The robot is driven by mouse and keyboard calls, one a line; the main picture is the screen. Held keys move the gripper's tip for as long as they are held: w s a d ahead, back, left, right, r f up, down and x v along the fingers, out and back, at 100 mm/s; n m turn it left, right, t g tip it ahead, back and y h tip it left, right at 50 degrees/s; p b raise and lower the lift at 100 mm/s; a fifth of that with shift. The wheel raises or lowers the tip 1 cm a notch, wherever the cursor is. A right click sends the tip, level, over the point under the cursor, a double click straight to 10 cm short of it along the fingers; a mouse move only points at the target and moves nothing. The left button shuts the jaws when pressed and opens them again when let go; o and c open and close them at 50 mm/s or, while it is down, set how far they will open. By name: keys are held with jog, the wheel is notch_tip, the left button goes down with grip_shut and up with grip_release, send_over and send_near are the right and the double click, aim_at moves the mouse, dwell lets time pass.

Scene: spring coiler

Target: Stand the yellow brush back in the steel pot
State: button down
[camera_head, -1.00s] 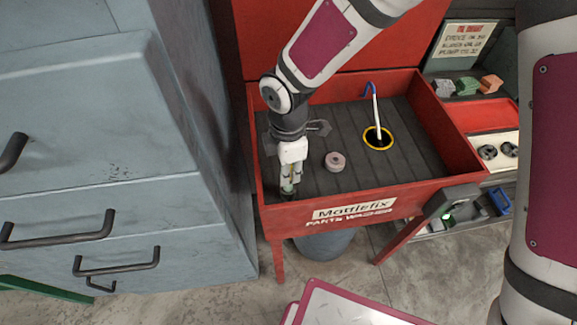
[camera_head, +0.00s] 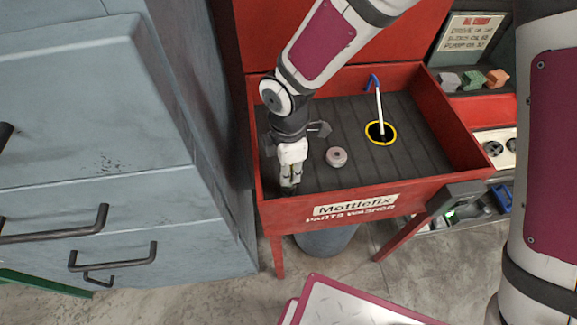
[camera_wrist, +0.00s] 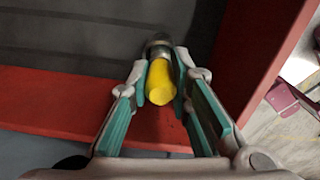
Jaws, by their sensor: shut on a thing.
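The yellow brush (camera_wrist: 160,84) shows in the wrist view as a thick, rounded yellow handle, end toward the camera. My gripper (camera_wrist: 162,72) is shut on it, with the teal-lined fingers on either side. Beyond the handle is a grey metal piece (camera_wrist: 158,48); I cannot tell whether it is the brush's ferrule or the steel pot. In the head view my gripper (camera_head: 289,184) points down in the near left corner of the red parts washer (camera_head: 362,213). There the fingers hide the brush, and no pot can be clearly made out.
A small round pinkish-grey part (camera_head: 336,157) lies on the dark ribbed floor right of my gripper. Farther right is a yellow-ringed hole (camera_head: 381,133) with a white, blue-tipped tube. Red walls border the tray closely. A grey drawer cabinet (camera_head: 105,190) stands left.

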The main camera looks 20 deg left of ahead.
jog(key=shift+f+b, duration=0.35)
jog(key=shift+f, duration=0.2)
jog(key=c, duration=1.4)
grip_release()
notch_tip(320, 180, up, 12)
jog(key=shift+r, duration=0.1)
